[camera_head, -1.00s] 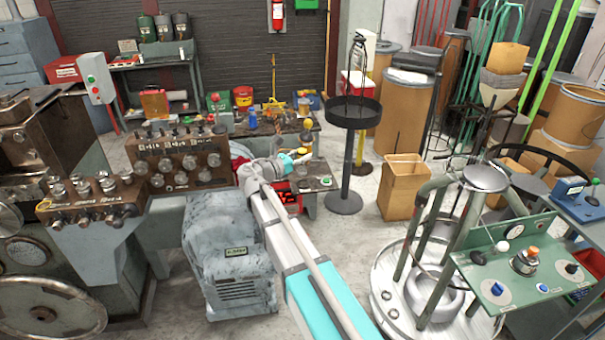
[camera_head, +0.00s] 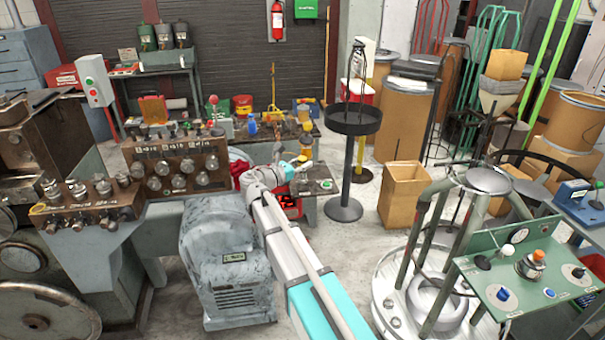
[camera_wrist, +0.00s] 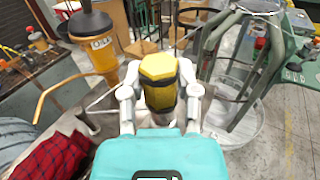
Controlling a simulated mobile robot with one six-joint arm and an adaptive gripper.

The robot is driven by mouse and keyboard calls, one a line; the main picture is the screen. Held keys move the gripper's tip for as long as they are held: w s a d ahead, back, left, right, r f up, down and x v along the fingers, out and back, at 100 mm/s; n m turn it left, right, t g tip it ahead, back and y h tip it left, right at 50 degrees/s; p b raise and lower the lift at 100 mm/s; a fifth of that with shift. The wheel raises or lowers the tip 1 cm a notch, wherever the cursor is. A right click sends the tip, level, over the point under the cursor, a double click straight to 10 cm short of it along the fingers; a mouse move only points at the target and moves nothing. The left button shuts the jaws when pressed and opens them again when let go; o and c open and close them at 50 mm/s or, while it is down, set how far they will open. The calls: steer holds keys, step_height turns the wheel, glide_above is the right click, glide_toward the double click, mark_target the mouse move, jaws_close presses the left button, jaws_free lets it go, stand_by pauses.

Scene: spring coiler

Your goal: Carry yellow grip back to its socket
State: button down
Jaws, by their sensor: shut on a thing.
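The yellow grip (camera_wrist: 158,82), a faceted yellow piece with a black band, sits between the fingers of my gripper (camera_wrist: 160,98) in the wrist view. My gripper is shut on it, and the finger pads press on both its sides. In the head view my gripper (camera_head: 300,160) is at the right end of the low workbench, and a small yellow patch (camera_head: 307,139) shows at its tip. The lower end of the grip is hidden behind the teal gripper body. I cannot make out the socket in either view.
An orange cylinder with a black top (camera_wrist: 100,55) stands close left of my gripper in the wrist view. A black tray stand (camera_head: 353,118) is right of the bench (camera_head: 318,188). Red cloth (camera_wrist: 55,155) lies lower left. A green control panel (camera_head: 515,265) is at right.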

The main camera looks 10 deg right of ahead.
steer(key=shift+f+b, duration=0.8)
steer(key=shift+f, duration=0.3)
steer(key=shift+f, duration=0.1)
steer(key=shift+c, duration=1.8)
jaws_free()
steer(key=shift+r, duration=0.2)
steer(key=v, duration=1.2)
steer(key=shift+f, duration=0.1)
steer(key=shift+d, duration=0.1)
